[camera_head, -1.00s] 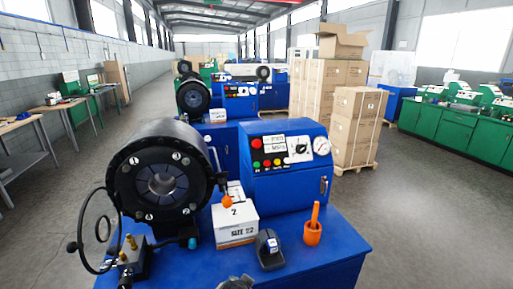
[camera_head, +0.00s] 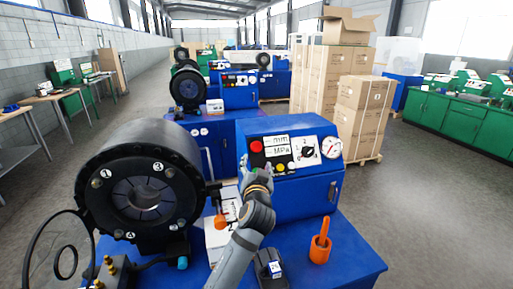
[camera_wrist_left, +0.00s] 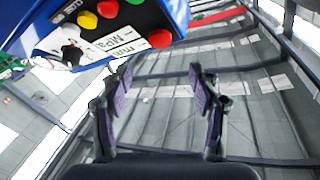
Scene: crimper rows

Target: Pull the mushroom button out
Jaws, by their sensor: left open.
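The red mushroom button (camera_head: 256,146) sits at the upper left of the control panel on the blue crimper cabinet, left of the mm and MPa labels. In the left wrist view it is the red cap (camera_wrist_left: 159,38) beside those labels, which appear upside down. My left gripper (camera_head: 257,170) is just below the button in the head view, in front of the panel's lower left buttons, hiding some of them. In the left wrist view the gripper (camera_wrist_left: 161,82) is open, with nothing between its purple pads. The button lies above that gap, apart from both fingers. My right gripper is not in view.
The black crimper head (camera_head: 140,190) stands left of my arm. A white box (camera_head: 220,240), an orange holder (camera_head: 320,245) and a dark tool with a blue label (camera_head: 270,268) are on the blue bench. A selector knob (camera_head: 308,152) and gauge (camera_head: 331,147) are right of the button.

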